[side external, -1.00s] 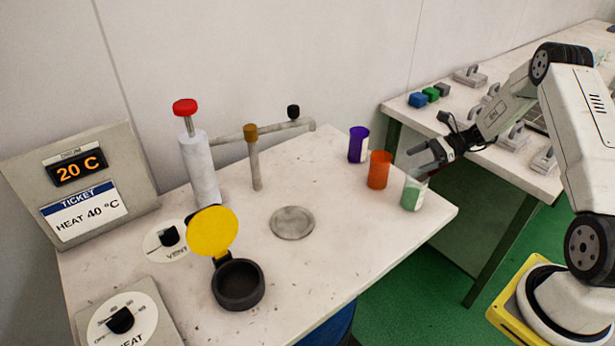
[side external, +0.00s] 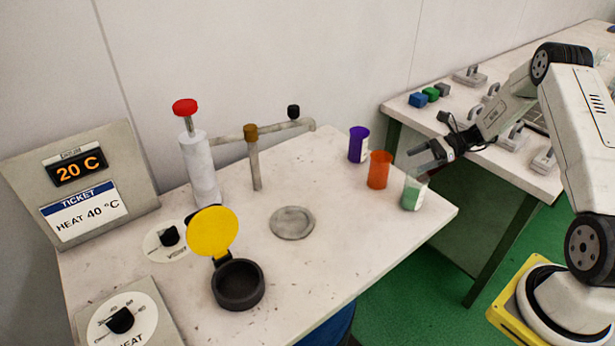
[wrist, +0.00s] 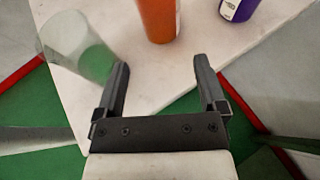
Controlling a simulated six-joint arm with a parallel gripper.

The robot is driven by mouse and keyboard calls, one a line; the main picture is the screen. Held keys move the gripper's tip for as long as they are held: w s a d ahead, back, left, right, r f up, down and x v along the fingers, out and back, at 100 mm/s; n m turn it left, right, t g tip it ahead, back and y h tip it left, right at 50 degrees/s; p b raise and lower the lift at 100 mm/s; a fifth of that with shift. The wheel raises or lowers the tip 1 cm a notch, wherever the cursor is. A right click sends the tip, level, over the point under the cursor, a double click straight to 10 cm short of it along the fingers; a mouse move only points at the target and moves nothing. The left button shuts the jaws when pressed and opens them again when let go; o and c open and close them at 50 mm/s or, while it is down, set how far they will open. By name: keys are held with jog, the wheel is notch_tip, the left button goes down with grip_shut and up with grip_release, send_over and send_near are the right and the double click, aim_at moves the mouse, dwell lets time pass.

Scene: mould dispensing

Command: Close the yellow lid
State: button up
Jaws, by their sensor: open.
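The yellow lid (side external: 213,231) stands open, tilted up on its hinge at the back of a dark round pot (side external: 238,285) near the front left of the table. The pot's mouth is uncovered. My gripper (side external: 422,152) is at the right side of the table, far from the lid, above and beside the clear cup with green contents (side external: 414,190). In the wrist view my gripper (wrist: 163,85) is open with nothing between its fingers. The green cup (wrist: 78,48) is beside the left finger there; I cannot tell whether they touch. The lid is out of the wrist view.
An orange cup (side external: 379,170) and a purple cup (side external: 358,145) stand near the gripper. A white cylinder with a red knob (side external: 200,165), a pivoting arm (side external: 270,130), a metal disc (side external: 292,223), a vent dial (side external: 168,238) and a heat dial (side external: 120,320) surround the pot.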

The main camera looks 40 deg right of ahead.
jog(key=shift+r, duration=0.35)
jog(key=c, duration=0.7)
jog(key=shift+r, duration=0.55)
jog(key=c, duration=0.4)
notch_tip(320, 180, up, 17)
jog(key=shift+w+a+r, duration=0.15)
jog(key=shift+a, duration=0.1)
jog(key=w+a+f+n+g+h, duration=0.1)
jog(key=w+a+n+g+h, duration=0.2)
jog(key=a, duration=0.5)
jog(key=w+a+f+n+g+h, duration=0.1)
jog(key=w+a+f+n+g, duration=0.1)
jog(key=w+a+n, duration=0.5)
jog(key=w+a+f+n+g+h, duration=0.1)
jog(key=w+a+n+g+h, duration=0.15)
jog(key=a, duration=0.65)
jog(key=w+a+r+n+t+h, duration=0.1)
jog(key=a+r+n+t+h, duration=0.35)
jog(key=a, duration=1.05)
jog(key=w+a+f+n+g+h, duration=0.1)
jog(key=a+n, duration=0.6)
jog(key=a, duration=0.8)
jog(key=shift+d+f, duration=0.15)
jog(key=shift+f, duration=2.2)
